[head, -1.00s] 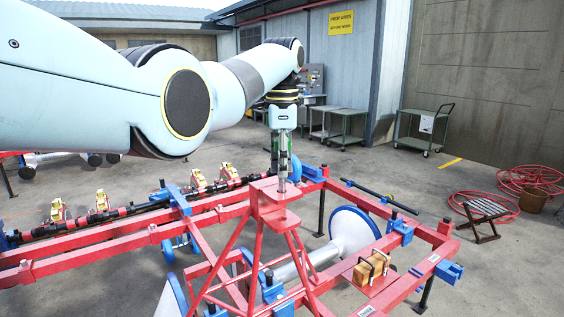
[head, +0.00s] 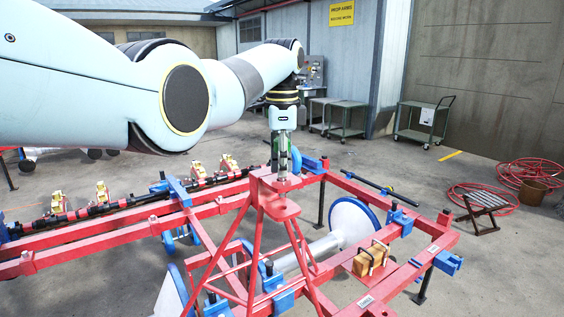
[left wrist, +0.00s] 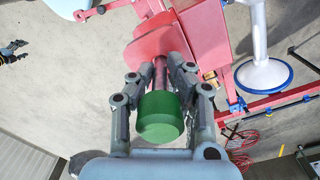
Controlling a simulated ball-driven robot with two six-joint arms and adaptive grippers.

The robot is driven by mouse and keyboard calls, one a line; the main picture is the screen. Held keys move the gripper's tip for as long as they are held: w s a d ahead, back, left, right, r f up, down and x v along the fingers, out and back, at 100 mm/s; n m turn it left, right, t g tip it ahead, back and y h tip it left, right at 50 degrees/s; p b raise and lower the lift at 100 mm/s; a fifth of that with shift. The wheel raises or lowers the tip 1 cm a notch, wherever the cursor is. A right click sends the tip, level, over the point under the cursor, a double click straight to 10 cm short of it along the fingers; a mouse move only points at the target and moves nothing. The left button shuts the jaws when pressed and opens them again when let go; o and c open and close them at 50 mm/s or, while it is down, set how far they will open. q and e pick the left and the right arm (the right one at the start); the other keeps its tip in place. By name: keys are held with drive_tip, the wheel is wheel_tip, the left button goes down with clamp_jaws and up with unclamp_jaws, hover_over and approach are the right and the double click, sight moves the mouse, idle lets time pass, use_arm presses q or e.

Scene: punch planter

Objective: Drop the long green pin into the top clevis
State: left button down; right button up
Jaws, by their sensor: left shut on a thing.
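The long green pin shows in the left wrist view as a green round head (left wrist: 160,117) with a reddish shaft running away from it. My left gripper (left wrist: 160,78) is shut on the pin just beyond the head, one finger on each side. The shaft's far end meets the red top clevis (left wrist: 150,42); whether its tip is inside the hole is hidden. In the head view my left gripper (head: 283,172) points straight down at the top clevis (head: 277,208) on the red stand. Its fingers mostly hide the pin there. A small dark gripper (left wrist: 12,52) at the left wrist view's left edge looks like my right one.
The red frame (head: 340,278) surrounds the stand, with blue clamps and a white-and-blue spool (head: 352,222) beside it. A brown block (head: 371,262) sits on the frame at right. Carts (head: 422,122) and red hoses (head: 530,172) stand farther off on open floor.

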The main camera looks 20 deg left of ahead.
use_arm(q)
drive_tip(key=shift+f+b, duration=0.3)
drive_tip(key=shift+f, duration=0.4)
drive_tip(key=shift+s, duration=0.1)
drive_tip(key=shift+r+p, duration=0.85)
drive_tip(key=shift+p, duration=0.15)
drive_tip(key=shift+r, duration=0.65)
drive_tip(key=shift+f+b, duration=0.65)
drive_tip(key=shift+f, duration=0.85)
drive_tip(key=shift+r, duration=0.1)
drive_tip(key=shift+r+p, duration=0.65)
drive_tip(key=shift+r, duration=0.75)
